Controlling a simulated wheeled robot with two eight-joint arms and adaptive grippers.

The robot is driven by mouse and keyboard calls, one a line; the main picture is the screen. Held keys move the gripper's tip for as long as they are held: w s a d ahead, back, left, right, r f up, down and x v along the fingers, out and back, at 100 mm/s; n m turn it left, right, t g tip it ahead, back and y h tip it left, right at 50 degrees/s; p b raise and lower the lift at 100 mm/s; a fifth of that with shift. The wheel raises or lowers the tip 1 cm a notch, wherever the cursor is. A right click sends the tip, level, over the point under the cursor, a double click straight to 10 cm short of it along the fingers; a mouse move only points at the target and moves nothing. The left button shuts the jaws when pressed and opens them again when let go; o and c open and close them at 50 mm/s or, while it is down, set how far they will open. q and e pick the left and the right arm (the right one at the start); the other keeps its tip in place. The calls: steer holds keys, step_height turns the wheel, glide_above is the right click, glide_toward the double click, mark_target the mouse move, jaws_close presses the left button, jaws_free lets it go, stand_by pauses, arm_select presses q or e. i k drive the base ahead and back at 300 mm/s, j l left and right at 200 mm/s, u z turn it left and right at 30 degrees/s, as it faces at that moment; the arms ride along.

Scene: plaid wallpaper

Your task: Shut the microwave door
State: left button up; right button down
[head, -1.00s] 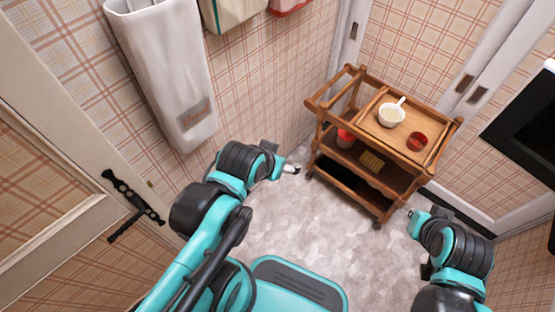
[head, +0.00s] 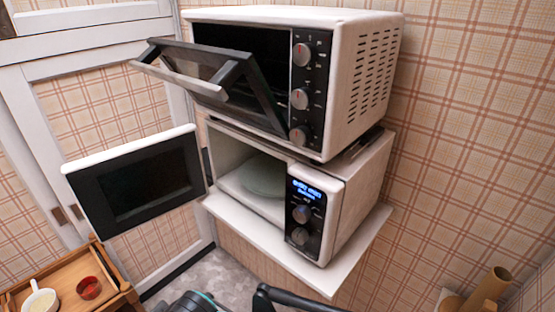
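The white microwave (head: 365,190) sits on a wall shelf on the right side of the corner. Its door (head: 138,182) stands wide open, swung out to the left on its left-hand hinge. A pale, rounded dish-like thing (head: 264,175) is inside the cavity. Its display is lit blue above two knobs. Part of a dark and teal arm of mine shows at the bottom edge, below the shelf. Neither gripper's fingertips can be seen.
A white toaster oven (head: 369,66) stands above the microwave, its flap door (head: 222,77) tilted open. The white shelf (head: 291,262) juts out below. A wooden cart (head: 67,275) with a white bowl (head: 40,301) and red cup (head: 88,288) is at lower left.

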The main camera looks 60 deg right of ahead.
mark_target(149, 185)
steer(key=z, duration=2.25)
steer(key=k+j+u, duration=0.15)
steer(key=j, duration=0.5)
steer(key=i, duration=0.05)
